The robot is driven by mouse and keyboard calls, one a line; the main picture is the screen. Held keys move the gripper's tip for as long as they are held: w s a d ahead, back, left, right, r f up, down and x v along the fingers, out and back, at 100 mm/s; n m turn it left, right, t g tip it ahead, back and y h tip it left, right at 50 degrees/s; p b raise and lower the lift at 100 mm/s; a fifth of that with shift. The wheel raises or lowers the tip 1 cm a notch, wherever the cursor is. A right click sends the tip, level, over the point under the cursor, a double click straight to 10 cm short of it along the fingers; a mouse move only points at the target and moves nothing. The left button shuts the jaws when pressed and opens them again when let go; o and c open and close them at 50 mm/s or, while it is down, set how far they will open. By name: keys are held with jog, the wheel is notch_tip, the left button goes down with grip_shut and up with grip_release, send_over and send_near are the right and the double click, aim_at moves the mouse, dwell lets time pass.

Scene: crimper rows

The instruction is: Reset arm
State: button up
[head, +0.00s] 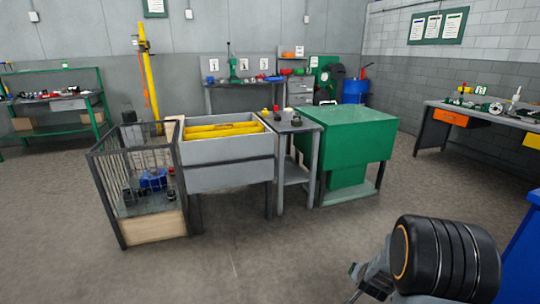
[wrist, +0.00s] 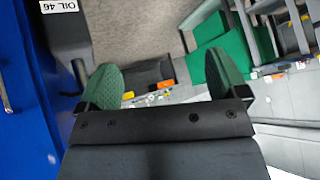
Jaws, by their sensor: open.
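My gripper (wrist: 163,82) shows in the wrist view, with its two green textured finger pads spread wide apart. Nothing is between the pads. Part of my arm, a thick black rounded joint, shows at the bottom right of the head view, above the floor. The fingers cannot be made out in the head view. The wrist view is tilted, with the room appearing turned over behind the fingers.
A workbench (head: 480,112) is at right. Floor between is clear.

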jog(key=s+a+r+n+y+p, duration=0.2)
jog(key=a+r+p, duration=0.25)
jog(key=r, duration=0.55)
jog(key=s+a+r+n+y+p, duration=0.1)
jog(key=s+a+r+n+p, duration=0.15)
jog(key=a+r, duration=0.55)
jog(key=s+a+r+n+g+y+p, duration=0.1)
jog(key=s+a+r+n+g+p, duration=0.2)
jog(key=s+r+p, duration=0.5)
jog(key=s+a+r+n, duration=0.1)
jog(key=s+r, duration=0.3)
jog(key=r, duration=0.4)
jog(key=shift+a+r, duration=0.2)
jog(key=shift+a, duration=0.2)
jog(key=shift+s+r+n+g, duration=0.15)
jog(key=shift+s+n+g, duration=0.1)
jog(key=shift+s+g, duration=0.05)
jog(key=shift+c, duration=0.2)
